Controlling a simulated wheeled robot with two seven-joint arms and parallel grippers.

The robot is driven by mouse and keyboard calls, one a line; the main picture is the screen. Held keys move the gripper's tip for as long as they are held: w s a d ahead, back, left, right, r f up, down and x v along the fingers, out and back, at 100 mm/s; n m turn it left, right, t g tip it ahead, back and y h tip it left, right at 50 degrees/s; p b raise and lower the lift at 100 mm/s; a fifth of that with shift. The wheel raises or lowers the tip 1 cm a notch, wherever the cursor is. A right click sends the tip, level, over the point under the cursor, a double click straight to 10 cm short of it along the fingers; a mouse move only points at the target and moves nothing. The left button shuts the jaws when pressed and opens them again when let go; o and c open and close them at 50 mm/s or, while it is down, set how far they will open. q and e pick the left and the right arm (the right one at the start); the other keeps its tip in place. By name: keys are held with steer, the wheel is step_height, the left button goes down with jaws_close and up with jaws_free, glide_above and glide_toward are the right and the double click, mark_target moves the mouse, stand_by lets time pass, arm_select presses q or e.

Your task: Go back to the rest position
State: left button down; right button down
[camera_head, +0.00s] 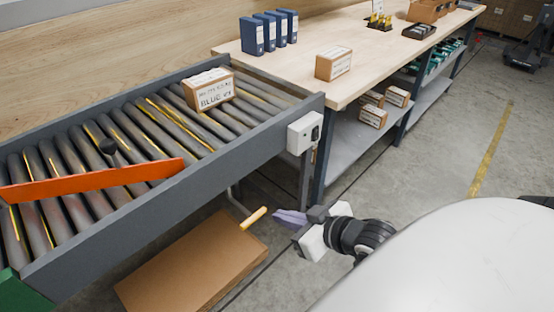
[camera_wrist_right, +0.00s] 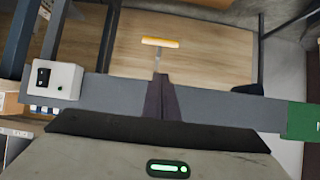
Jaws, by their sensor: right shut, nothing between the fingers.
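My right gripper (camera_head: 291,217) is below and in front of the conveyor's near side rail, at the lower middle of the head view. Its purple fingers are shut with nothing between them, and they also show in the right wrist view (camera_wrist_right: 160,100). A yellow-orange handle (camera_head: 253,217) on a grey rod lies just beyond the fingertips, apart from them in the head view. The handle also shows in the right wrist view (camera_wrist_right: 159,43). My left gripper is not in view.
A roller conveyor (camera_head: 160,197) with an orange bar (camera_head: 92,180) and a labelled box (camera_head: 209,90) runs at left. A wooden workbench (camera_head: 372,48) holds blue binders (camera_head: 270,31) and a small box (camera_head: 333,63). A large brown board (camera_head: 190,265) lies low.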

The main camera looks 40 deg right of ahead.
stand_by(0.6)
steer(key=s+a+f+g, duration=0.1)
steer(key=s+a+f, duration=0.4)
steer(key=a+f, duration=0.2)
steer(key=s+a+f+n+g+y, duration=0.1)
steer(key=s+a+f, duration=0.4)
steer(key=f, duration=0.5)
steer(key=shift+a+f+g, duration=0.4)
steer(key=shift+a+g, duration=0.1)
steer(key=shift+a, duration=0.5)
